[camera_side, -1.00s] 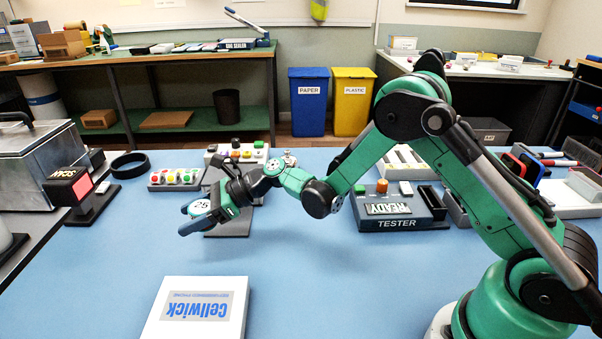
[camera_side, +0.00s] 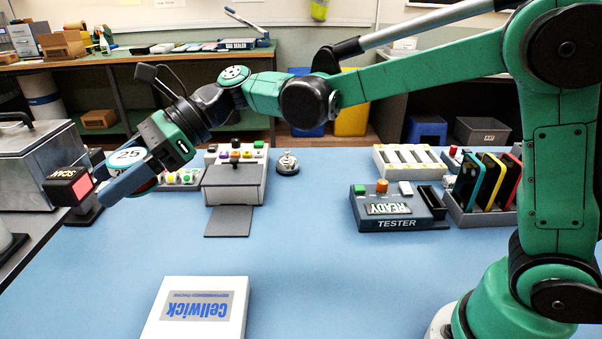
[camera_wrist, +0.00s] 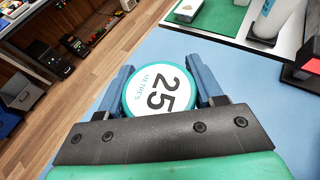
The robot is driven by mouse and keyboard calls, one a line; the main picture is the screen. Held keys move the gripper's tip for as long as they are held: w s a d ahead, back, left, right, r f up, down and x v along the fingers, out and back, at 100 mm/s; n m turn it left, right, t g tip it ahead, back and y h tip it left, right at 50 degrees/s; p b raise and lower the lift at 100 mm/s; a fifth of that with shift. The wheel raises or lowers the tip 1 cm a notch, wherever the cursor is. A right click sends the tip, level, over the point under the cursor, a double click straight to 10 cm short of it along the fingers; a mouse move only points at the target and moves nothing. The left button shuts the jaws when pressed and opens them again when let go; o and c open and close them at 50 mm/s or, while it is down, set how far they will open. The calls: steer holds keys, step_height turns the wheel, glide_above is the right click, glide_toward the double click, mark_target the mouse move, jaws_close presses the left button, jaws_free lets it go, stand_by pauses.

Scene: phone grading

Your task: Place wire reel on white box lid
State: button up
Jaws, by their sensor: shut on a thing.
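The wire reel (camera_side: 126,157) is a round disc with a white label reading 25 and a teal rim. My gripper (camera_side: 124,172) is shut on it and holds it above the blue table, in front of the scanner at the left. In the wrist view the reel (camera_wrist: 158,90) sits between the two blue fingers, label facing the camera. The white box lid (camera_side: 192,312), marked Cellwick, lies flat at the front of the table, apart from the reel and to its lower right.
A scanner (camera_side: 72,186) with a red window stands close beside the gripper. A grey metal container (camera_side: 40,165) is at far left. The tester (camera_side: 395,211), a bell (camera_side: 287,163) and a rack of phones (camera_side: 487,185) stand to the right. The middle of the blue table (camera_side: 320,270) is clear.

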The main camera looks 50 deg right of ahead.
steer(key=s+a+n+g, duration=0.2)
steer(key=s+a, duration=0.1)
steer(key=s, duration=0.1)
glide_above(162, 329)
step_height(162, 329, down, 15)
steer(key=shift+w+r, duration=0.1)
steer(key=shift+r, duration=0.05)
steer(key=shift+f, duration=2.15)
steer(key=shift+f, duration=0.15)
steer(key=o, duration=1.3)
steer(key=shift+c, duration=0.2)
